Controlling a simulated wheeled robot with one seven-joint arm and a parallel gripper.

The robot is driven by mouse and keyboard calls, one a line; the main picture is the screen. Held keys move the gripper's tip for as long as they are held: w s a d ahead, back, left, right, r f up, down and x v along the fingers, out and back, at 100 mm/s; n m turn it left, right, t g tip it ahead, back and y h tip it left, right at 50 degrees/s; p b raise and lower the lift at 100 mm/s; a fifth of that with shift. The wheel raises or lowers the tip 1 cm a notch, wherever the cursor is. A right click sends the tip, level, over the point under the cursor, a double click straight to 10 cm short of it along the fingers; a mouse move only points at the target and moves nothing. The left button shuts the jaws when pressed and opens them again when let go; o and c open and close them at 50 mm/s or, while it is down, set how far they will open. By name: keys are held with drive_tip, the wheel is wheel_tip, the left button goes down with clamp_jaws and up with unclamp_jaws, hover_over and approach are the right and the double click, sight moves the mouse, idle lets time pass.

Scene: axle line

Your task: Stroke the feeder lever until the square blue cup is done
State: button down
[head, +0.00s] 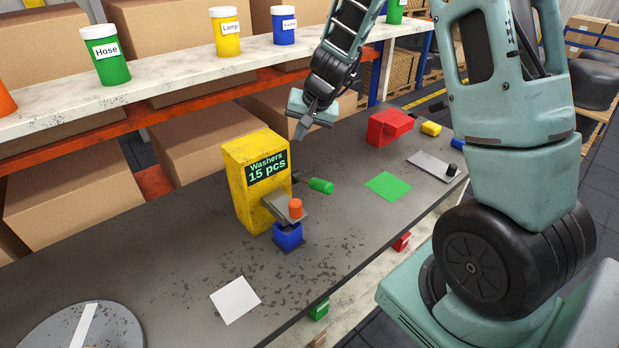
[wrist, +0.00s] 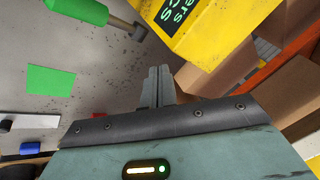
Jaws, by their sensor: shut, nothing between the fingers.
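The yellow feeder box (head: 251,185) stands on the grey bench, and its display reads "Washers 15 pcs". Its lever has a green handle (head: 320,185) sticking out to the right. The square blue cup (head: 288,237) stands under the feeder's grey spout (head: 290,208), which has an orange knob on it; the cup's inside is hidden. My gripper (head: 301,131) is shut and empty, above and behind the lever, touching nothing. In the wrist view the closed fingers (wrist: 158,78) point between the green handle (wrist: 78,10) and the yellow feeder (wrist: 205,25).
A white square (head: 235,300) and a grey disc (head: 80,335) lie at front left. A shelf with labelled jars (head: 105,54) runs behind.

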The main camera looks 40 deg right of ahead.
drive_tip(key=b, duration=0.7)
hover_over(307, 179)
wheel_tip(307, 179, down, 7)
drive_tip(key=shift+r, duration=0.1)
drive_tip(key=shift+s+f+b, duration=0.3)
drive_tip(key=shift+f+b, duration=0.4)
drive_tip(key=shift+b, duration=0.1)
idle(0.8)
drive_tip(key=shift+s+f+b, duration=0.15)
drive_tip(key=shift+f+b, duration=0.25)
drive_tip(key=shift+b, duration=0.15)
